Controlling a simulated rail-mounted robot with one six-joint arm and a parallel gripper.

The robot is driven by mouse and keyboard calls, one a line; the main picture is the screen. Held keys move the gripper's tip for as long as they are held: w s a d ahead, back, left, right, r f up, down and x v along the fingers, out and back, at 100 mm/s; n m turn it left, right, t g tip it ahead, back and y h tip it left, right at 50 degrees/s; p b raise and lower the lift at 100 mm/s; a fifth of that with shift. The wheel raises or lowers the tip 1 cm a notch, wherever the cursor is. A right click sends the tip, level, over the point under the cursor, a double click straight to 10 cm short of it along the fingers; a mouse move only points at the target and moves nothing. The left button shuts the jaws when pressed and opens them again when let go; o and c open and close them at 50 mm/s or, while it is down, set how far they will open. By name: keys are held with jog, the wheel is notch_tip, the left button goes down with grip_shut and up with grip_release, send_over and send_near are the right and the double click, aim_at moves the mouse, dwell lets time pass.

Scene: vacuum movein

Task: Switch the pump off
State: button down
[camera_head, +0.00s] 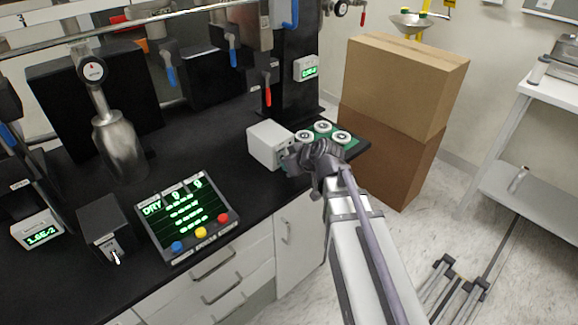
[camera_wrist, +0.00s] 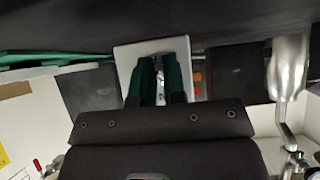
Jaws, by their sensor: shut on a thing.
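A white box (camera_head: 268,143) sits on the black bench top near its right end. My gripper (camera_head: 288,163) is at the right side of this box. In the wrist view the box's pale face (camera_wrist: 126,57) is straight ahead. The two green fingers of my gripper (camera_wrist: 161,80) reach that face and are shut on a small part there, probably a switch, mostly hidden between them. Its position, up or down, cannot be told. A black box (camera_head: 104,228) with a small toggle (camera_head: 115,258) stands at the left front of the bench.
A green holder with several white round pieces (camera_head: 323,130) lies close behind my gripper. A control panel (camera_head: 186,216) reading "DRY" with coloured buttons lies mid-bench. Stacked cardboard boxes (camera_head: 400,90) stand to the right. A metal flask (camera_head: 120,148) hangs at left.

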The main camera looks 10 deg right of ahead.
dwell(0.4)
jog(key=c, duration=1.2)
grip_release()
jog(key=p+v, duration=0.7)
jog(key=v, duration=0.3)
jog(key=shift+s+d+r, duration=0.2)
